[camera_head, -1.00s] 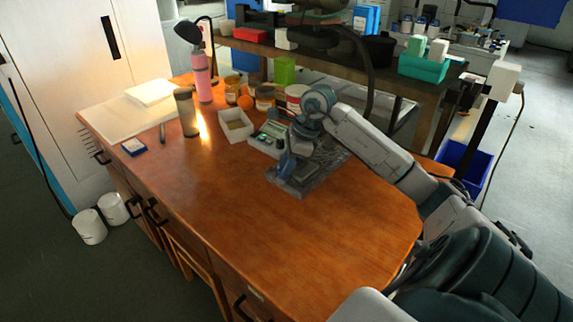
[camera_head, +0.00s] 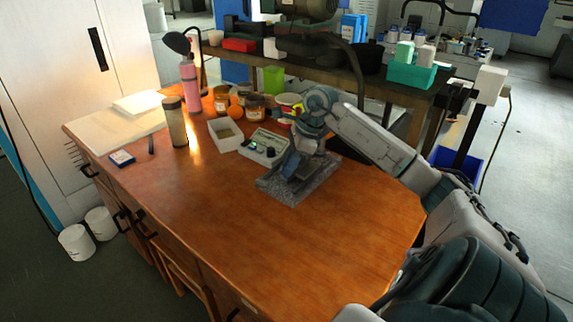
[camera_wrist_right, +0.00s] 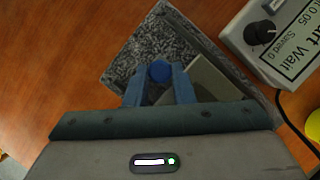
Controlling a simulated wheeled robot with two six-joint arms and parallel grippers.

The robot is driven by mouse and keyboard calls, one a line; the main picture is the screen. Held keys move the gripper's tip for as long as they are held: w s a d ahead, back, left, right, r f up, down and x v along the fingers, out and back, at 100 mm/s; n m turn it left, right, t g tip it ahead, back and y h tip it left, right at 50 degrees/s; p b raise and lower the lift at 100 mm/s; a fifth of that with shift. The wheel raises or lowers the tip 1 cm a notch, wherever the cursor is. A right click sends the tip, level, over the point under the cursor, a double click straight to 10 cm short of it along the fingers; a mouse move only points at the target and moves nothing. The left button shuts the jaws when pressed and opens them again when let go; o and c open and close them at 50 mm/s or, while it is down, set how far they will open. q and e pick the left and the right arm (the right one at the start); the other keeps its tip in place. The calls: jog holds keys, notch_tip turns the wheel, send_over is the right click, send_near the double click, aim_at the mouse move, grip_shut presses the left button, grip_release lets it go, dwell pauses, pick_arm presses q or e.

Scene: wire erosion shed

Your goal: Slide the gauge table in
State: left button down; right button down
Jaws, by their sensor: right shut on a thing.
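The gauge (camera_head: 300,190) stands on the desk as a speckled grey stone base, which also shows in the wrist view (camera_wrist_right: 160,38). A flat grey-beige plate, seemingly the gauge table (camera_wrist_right: 208,78), lies over the base, partly hidden by my gripper. My right gripper (camera_wrist_right: 157,88) has its blue fingers around a round blue knob (camera_wrist_right: 159,71) and is shut on it. In the head view, my right gripper (camera_head: 292,166) reaches down over the base and hides much of the table. My left gripper is not in view.
A control box (camera_head: 263,147) with a display and dials stands just behind the base; its cable shows in the wrist view. The front of the desk (camera_head: 240,235) is clear.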

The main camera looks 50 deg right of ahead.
aim_at(304, 174)
jog(key=c, duration=1.2)
grip_release()
jog(key=shift+c, duration=0.2)
jog(key=v, duration=1)
jog(key=shift+r, duration=0.4)
